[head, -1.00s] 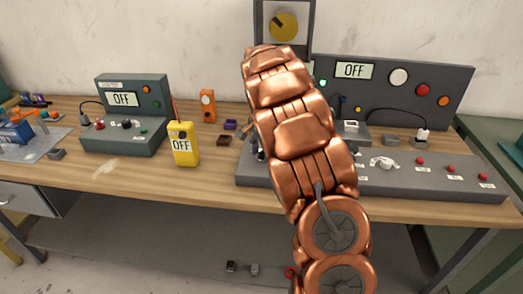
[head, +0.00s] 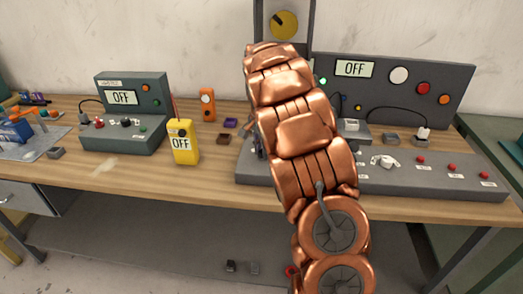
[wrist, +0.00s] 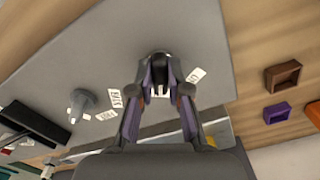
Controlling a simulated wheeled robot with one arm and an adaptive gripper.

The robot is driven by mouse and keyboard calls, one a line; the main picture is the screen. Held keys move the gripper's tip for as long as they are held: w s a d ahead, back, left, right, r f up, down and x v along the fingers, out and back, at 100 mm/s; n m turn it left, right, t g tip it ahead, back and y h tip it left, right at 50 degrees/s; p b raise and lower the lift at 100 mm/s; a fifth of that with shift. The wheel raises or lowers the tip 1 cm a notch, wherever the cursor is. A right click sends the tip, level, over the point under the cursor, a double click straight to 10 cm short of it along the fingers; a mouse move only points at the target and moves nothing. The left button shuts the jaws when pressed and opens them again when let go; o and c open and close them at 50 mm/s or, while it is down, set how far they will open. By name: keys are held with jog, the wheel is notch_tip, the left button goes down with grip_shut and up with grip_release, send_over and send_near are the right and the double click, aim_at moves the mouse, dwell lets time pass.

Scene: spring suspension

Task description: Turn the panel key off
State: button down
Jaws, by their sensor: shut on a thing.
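The grey console panel (wrist: 210,40) fills much of the wrist view. A dark round knob with a pale slotted front, apparently the panel key (wrist: 157,58), stands on it between white labels. My gripper (wrist: 160,88) has its purple-lined fingers closed on either side of this key. The key's exact angle is hard to tell. In the head view my copper arm covers the key and almost all of the gripper. The grey console (head: 440,180) shows there on the right, and its upright display (head: 355,69) reads OFF.
A second knob (wrist: 85,100) stands on the panel left of my gripper. Small brown (head: 223,139) and purple (head: 230,123) trays lie near the console.

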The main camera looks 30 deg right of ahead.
jog(key=n+b, duration=0.3)
jog(key=n, duration=0.2)
jog(key=shift+f, duration=0.2)
jog(key=n+b, duration=0.1)
jog(key=n, duration=0.2)
jog(key=n+b, duration=0.1)
jog(key=n, duration=0.1)
jog(key=shift+s+d+r+n+b, duration=0.1)
jog(key=shift+r+n+b, duration=0.05)
jog(key=shift+n+b, duration=0.25)
jog(key=c, duration=1.1)
grip_release()
jog(key=shift+r, duration=0.2)
jog(key=shift+r, duration=3.6)
